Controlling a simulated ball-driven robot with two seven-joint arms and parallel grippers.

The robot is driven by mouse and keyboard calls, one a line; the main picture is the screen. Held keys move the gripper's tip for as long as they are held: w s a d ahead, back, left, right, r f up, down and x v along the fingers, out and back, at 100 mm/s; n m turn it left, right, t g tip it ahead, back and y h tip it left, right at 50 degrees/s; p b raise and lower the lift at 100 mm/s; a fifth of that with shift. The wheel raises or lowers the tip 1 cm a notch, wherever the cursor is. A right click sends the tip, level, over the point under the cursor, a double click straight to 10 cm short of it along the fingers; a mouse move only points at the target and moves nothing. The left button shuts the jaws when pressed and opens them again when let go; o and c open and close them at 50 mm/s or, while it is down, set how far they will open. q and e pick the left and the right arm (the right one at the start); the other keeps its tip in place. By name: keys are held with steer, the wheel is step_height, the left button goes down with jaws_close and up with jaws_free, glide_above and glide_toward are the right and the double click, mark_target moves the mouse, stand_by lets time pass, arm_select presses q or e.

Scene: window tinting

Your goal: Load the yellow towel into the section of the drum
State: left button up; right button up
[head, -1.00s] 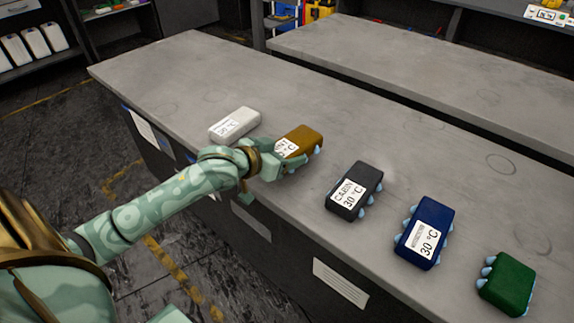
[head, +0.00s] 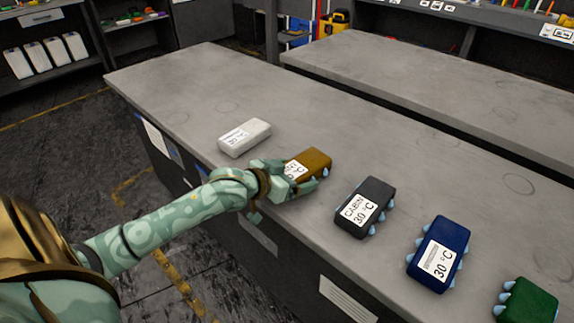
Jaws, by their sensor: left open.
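The yellow towel (head: 318,160) is a folded mustard-coloured block with a white label, lying on the grey counter in the middle of the head view. My left gripper (head: 290,178) is open at the towel's near left end and hides part of it and its label. One finger shows along the towel's near side; I cannot tell whether it touches. My right gripper is not in view. No drum is in view.
On the grey counter (head: 200,85) lie a white block (head: 256,133) left of the towel, then a black one (head: 377,189), a blue one (head: 451,236) and a green one (head: 530,303) to its right. A second counter (head: 400,70) stands behind. The counter's far left is clear.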

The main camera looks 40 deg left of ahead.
arm_select(q)
steer(key=shift+f+b, duration=0.2)
steer(key=shift+b, duration=0.1)
steer(key=shift+f+b, duration=0.25)
steer(key=shift+b, duration=0.3)
steer(key=p+v, duration=0.1)
steer(key=v, duration=0.1)
steer(key=p+v, duration=0.2)
steer(key=r+p+v, duration=0.1)
steer(key=p+v, duration=0.1)
steer(key=v, duration=0.1)
steer(key=shift+w+d, duration=0.15)
steer(key=shift+d, duration=0.15)
steer(key=f+p+v, duration=0.1)
steer(key=p+v, duration=0.3)
steer(key=v, duration=0.5)
steer(key=shift+s+r, duration=0.2)
steer(key=shift+s, duration=0.25)
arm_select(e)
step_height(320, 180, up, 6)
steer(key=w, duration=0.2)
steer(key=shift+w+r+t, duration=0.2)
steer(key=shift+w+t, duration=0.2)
arm_select(q)
steer(key=shift+a+f, duration=0.1)
